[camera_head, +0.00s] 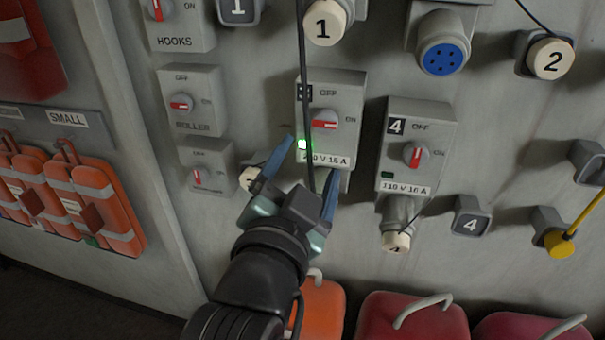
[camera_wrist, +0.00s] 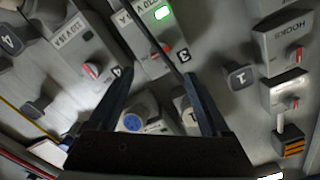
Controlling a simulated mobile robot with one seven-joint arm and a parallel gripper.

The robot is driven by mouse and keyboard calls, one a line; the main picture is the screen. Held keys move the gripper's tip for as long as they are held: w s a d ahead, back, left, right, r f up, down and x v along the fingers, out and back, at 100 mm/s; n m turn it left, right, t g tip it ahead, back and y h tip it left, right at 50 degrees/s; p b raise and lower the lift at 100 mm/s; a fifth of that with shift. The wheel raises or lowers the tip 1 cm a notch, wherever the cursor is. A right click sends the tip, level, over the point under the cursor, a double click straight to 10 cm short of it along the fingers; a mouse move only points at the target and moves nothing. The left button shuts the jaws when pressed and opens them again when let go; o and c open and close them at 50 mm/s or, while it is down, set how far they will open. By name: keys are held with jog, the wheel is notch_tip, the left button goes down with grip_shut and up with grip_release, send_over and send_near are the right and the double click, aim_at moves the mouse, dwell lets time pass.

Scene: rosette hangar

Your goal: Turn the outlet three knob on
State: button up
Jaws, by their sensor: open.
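The outlet three box (camera_head: 345,97) is a grey panel box marked 3, with OFF above its knob and ON to the right. Its red knob (camera_head: 325,120) lies roughly horizontal, in line with ON, and its green lamp (camera_head: 302,144) is lit. In the wrist view the knob (camera_wrist: 182,55) and lit lamp (camera_wrist: 162,13) also show. My gripper (camera_head: 312,158) is open and empty, with blue fingers below and in front of the box, apart from the knob. The wrist view shows both fingers spread (camera_wrist: 157,76). A thin black cable crosses the box and partly hides the 3 label.
The outlet four box (camera_head: 423,112) is to the right, its knob upright at OFF and lamp dark. The roller switch box (camera_head: 190,100) is at left. Capped sockets, a blue socket (camera_head: 443,57) and a yellow plug (camera_head: 558,243) jut out. Red containers (camera_head: 415,318) stand below.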

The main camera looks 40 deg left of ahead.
jog(key=shift+v, duration=1.25)
